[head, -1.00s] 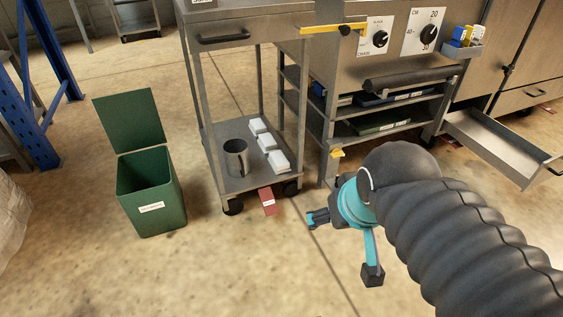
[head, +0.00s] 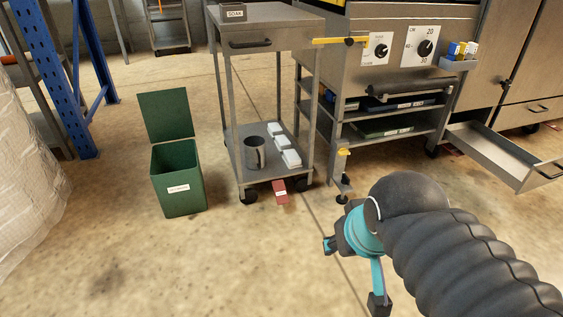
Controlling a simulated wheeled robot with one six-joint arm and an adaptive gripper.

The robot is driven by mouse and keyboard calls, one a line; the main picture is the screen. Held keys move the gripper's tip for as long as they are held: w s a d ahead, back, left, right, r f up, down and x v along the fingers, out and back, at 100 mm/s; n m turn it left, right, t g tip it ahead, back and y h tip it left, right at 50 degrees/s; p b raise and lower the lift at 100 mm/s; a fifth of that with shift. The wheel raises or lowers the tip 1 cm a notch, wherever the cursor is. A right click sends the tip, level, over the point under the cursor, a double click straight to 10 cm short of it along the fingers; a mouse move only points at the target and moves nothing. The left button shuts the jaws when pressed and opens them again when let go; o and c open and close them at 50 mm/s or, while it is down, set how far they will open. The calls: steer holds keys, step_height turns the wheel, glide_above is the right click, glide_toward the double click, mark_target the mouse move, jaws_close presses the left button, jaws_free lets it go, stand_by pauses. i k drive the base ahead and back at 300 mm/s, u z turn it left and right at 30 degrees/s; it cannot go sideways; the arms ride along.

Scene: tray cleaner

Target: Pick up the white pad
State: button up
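Several white blocks or pads lie in a row on the lower shelf of a grey metal cart (head: 268,176). They include a far one (head: 275,129), a middle one (head: 281,143) and a near one (head: 291,158). I cannot tell which is the white pad of the task. My gripper (head: 353,274), teal and dark grey, is low in front of the cart and to its right, well apart from the pads. Its two fingers are spread and nothing shows between them.
A dark metal cup (head: 254,153) stands beside the pads. A red labelled block (head: 280,191) lies on the floor at the cart. A green lidded bin (head: 180,194) stands left. A steel machine (head: 335,60) and open drawer (head: 500,150) stand right. The front floor is clear.

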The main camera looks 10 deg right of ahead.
mark_target(292, 160)
steer(key=u, duration=0.25)
steer(key=i, duration=1.3)
steer(key=z, duration=0.5)
